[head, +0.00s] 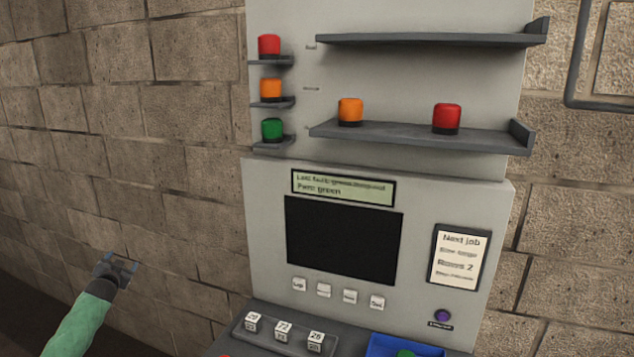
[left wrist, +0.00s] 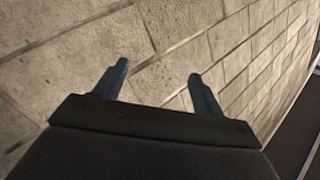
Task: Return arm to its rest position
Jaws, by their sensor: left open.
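My left gripper (head: 121,264) is at the lower left of the head view, on a green-sleeved arm. It is in front of the stone block wall, left of the grey console and apart from it. In the left wrist view my left gripper (left wrist: 157,84) shows its two fingers spread wide, with nothing between them but the wall behind. My right gripper is in neither view.
The grey console (head: 262,220) has a dark screen (head: 343,240), shelves with red, orange and green lamps, and a lower ledge with numbered blocks (head: 283,332). A blue tray (head: 385,346) sits at the bottom. The stone wall (head: 150,170) left of the console is bare.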

